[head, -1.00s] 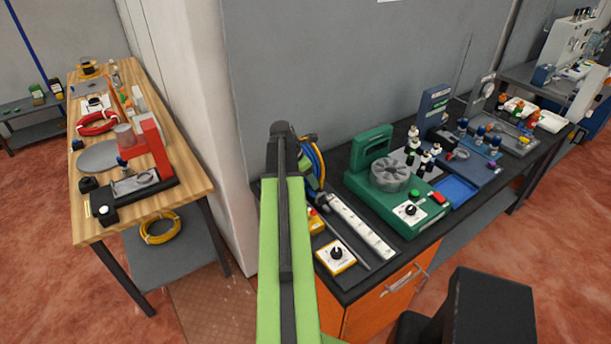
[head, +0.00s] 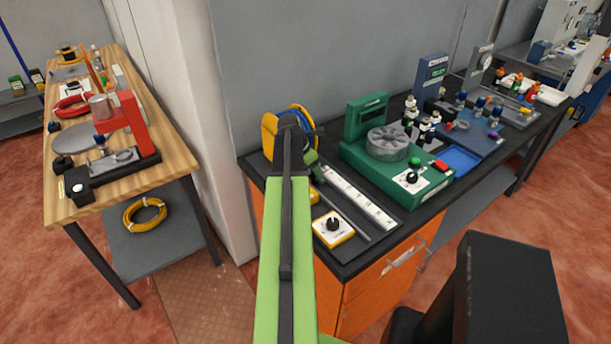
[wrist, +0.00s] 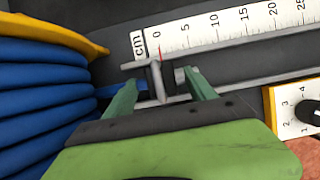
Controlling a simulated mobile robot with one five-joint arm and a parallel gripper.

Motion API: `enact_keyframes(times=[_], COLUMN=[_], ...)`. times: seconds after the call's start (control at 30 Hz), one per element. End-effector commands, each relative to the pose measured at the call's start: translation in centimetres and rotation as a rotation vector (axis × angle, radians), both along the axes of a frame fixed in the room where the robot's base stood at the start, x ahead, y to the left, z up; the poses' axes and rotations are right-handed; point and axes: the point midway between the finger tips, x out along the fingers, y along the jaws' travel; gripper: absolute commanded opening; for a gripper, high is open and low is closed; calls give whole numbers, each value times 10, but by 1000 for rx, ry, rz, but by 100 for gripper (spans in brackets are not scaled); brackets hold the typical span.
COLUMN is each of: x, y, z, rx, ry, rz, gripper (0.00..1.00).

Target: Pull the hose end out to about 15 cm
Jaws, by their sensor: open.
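The reel of blue hose (head: 297,118) with a yellow flange (head: 269,137) stands at the left end of the black bench, partly behind my arm. In the wrist view its blue coils (wrist: 45,85) fill the left side. A short blue length of hose (wrist: 107,90) runs from the coils toward a grey fitting (wrist: 155,72) near the 0 mark of the white cm ruler (wrist: 230,27). My gripper (wrist: 160,88) is open, its two green fingers on either side of the grey fitting. Whether they touch it, I cannot tell. The ruler also shows in the head view (head: 358,196).
A yellow-edged dial box (head: 333,229) sits in front of the ruler; it shows at the right of the wrist view (wrist: 298,108). A grey rail (wrist: 262,61) runs along the ruler. A green machine (head: 397,170) stands to the right.

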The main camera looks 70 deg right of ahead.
Motion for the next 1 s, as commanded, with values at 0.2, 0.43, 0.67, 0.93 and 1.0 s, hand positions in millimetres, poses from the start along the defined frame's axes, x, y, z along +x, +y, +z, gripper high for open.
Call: enact_keyframes(times=[0.2, 0.43, 0.67, 0.93, 1.0], x=[-4, -4, -4, -4, -3], y=[-6, -6, -6, -6, -6], z=[-16, -14, -14, -14, -14], rx=[0, 0, 0, -2, -2], ry=[0, 0, 0, -1, -1], rz=[0, 0, 0, 1, 1], gripper=[65, 57, 27, 0, 0])
